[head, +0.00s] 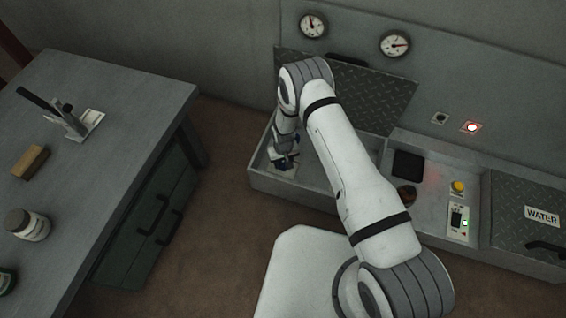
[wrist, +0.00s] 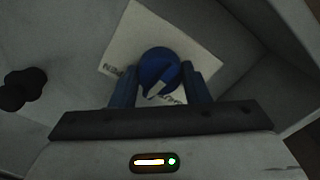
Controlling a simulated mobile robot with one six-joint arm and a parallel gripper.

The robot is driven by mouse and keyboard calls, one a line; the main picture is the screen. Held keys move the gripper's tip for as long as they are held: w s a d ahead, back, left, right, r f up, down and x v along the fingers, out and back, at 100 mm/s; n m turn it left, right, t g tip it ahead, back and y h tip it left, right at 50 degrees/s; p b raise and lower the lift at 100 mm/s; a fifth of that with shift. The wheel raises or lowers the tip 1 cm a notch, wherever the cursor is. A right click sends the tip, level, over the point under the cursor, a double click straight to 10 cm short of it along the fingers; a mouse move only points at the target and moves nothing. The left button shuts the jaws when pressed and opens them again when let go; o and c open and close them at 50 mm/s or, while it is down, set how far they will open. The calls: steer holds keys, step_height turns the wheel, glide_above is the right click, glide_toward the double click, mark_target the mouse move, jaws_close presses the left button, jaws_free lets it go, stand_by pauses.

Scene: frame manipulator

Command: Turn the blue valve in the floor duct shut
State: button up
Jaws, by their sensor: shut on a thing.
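The blue valve (wrist: 158,72) shows in the wrist view as a round blue knob with a pale mark on its face, over a white label plate with partly hidden lettering. My gripper (wrist: 160,84) has its two blue fingers on either side of the knob and is shut on it. In the head view my gripper (head: 282,160) reaches down into the open left bay of the floor duct (head: 318,193). The knob is mostly hidden there by my gripper. The lettering around the knob is only partly readable.
The duct's grey walls rise close around my gripper. A black knobbed part (wrist: 22,88) sits to the left in the wrist view. A raised tread-plate lid (head: 375,95) stands behind the bay. A workbench (head: 110,100) stands at left, and a lid marked WATER (head: 520,205) at right.

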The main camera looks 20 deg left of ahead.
mark_target(283, 162)
steer(key=n+b, duration=0.1)
steer(key=n, duration=0.4)
steer(key=shift+n, duration=0.3)
steer(key=shift+n+b, duration=0.5)
steer(key=shift+n, duration=1.8)
steer(key=o, duration=1)
step_height(283, 162, up, 8)
steer(key=p, duration=0.3)
steer(key=shift+f, duration=0.1)
